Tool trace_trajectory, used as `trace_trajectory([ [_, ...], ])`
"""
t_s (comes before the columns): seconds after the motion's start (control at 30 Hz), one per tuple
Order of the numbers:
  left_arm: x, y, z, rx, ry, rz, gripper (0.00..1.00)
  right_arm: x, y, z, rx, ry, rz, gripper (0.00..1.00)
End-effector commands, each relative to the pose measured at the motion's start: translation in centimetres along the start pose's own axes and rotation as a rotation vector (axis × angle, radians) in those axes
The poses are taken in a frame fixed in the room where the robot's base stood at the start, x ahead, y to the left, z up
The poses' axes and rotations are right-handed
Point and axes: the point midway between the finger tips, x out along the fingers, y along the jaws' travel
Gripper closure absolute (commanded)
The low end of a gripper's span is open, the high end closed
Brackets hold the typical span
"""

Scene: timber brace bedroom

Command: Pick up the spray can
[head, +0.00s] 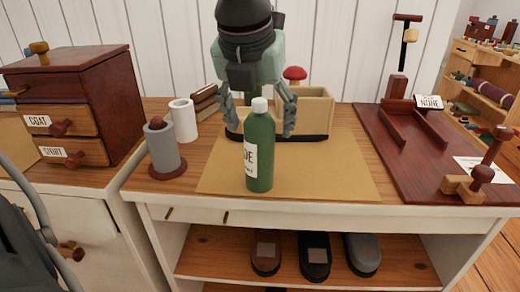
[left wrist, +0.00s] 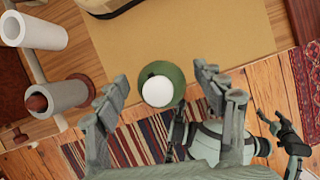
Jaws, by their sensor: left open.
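A green bottle-shaped can (head: 260,155) with a white cap and a white label ending in "UE" stands upright near the front edge of the tabletop, on a tan mat. I see no other thing that looks like a spray can. My left gripper (head: 260,122) is open, with one finger on each side of the can's upper part in the head view. In the left wrist view the can (left wrist: 174,72) shows from above, between and just beyond the spread fingertips (left wrist: 163,80).
Behind the can stands a wooden box (head: 316,112) with a dark base. To the left are a grey cylinder (head: 163,148) on a dark red base and a white roll (head: 183,121). A dark red board (head: 420,165) lies at right. The mat (head: 335,175) right of the can is clear.

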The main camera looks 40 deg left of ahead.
Motion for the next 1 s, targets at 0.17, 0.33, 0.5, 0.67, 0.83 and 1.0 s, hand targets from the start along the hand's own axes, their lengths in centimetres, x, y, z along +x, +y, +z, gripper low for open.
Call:
trace_trajectory([
  [0.17, 2.6, -0.1, -0.1, 0.000, 0.005, 0.001, 0.31, 0.8, -0.2, 0.3, 0.001, -0.005, -0.007, 0.32],
  [0.33, 3.5, -0.1, -0.1, 0.001, 0.003, -0.002, 0.31, 1.0, -0.3, 0.3, 0.001, -0.005, -0.008, 0.32],
  [0.5, 3.5, -0.1, -0.1, 0.000, 0.002, -0.002, 0.32, 1.0, -0.3, 0.3, 0.001, -0.005, -0.008, 0.32],
  [0.67, 3.4, -0.1, -0.1, 0.000, 0.002, -0.002, 0.52, 1.0, -0.3, 0.3, 0.001, -0.005, -0.008, 0.32],
  [0.83, 3.4, -0.1, -0.1, 0.000, 0.002, -0.002, 0.73, 1.0, -0.3, 0.3, 0.001, -0.006, -0.008, 0.32],
  [1.0, 3.4, -0.1, 0.0, 0.000, 0.001, -0.003, 0.94, 1.0, -0.3, 0.3, 0.001, -0.006, -0.008, 0.32],
])
